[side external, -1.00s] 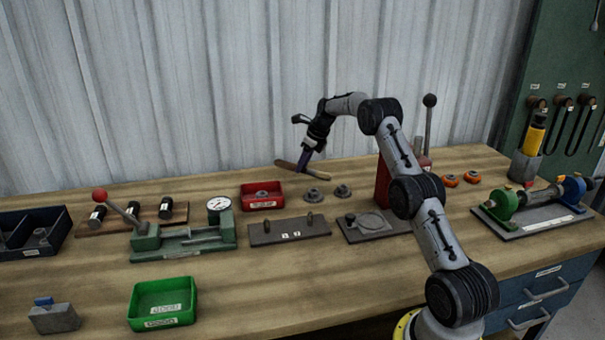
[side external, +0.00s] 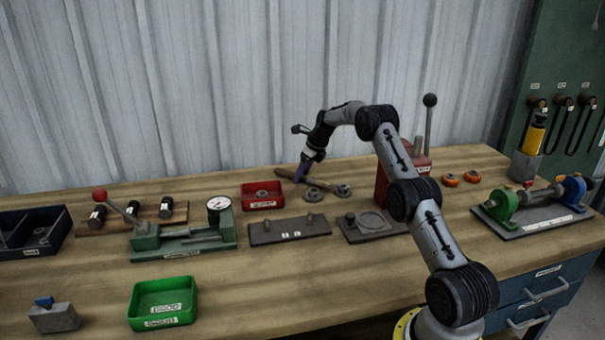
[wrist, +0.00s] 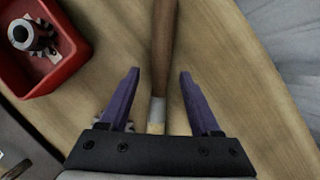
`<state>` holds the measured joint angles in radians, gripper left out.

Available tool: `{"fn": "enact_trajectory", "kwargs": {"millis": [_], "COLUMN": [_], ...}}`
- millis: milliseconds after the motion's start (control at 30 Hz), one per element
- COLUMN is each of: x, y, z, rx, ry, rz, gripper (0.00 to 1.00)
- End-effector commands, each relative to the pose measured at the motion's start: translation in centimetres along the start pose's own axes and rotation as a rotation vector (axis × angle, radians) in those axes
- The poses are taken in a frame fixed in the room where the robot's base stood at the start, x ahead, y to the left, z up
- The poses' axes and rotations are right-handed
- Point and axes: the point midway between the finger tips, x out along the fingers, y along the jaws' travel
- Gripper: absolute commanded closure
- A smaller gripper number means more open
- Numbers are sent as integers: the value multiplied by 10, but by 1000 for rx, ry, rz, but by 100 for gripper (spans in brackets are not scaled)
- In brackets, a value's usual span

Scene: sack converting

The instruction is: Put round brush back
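The round brush shows in the wrist view as a long brown wooden handle (wrist: 165,40) with a pale metal collar, running lengthwise between my fingers. Its lower end is hidden behind my gripper's body. In the side view my gripper (side external: 300,179) points down at the brush, close to the bench top.
A red tray (side external: 262,204) with a metal part inside sits left of my gripper. A flat plate with knobs (side external: 290,239) lies in front. The corrugated wall is close behind.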

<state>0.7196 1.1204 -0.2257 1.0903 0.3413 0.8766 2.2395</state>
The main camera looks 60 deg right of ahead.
Motion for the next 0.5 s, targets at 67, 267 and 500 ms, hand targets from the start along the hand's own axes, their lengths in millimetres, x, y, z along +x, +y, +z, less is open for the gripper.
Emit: {"fn": "enact_trajectory", "kwargs": {"millis": [67,267,500], "x": [0,-9,-52], "y": [0,0,0], "z": [0,1,2], "rx": [0,0,0], "ry": [0,-1,-3], "rz": [0,-1,-2], "gripper": [36,36,36]}}
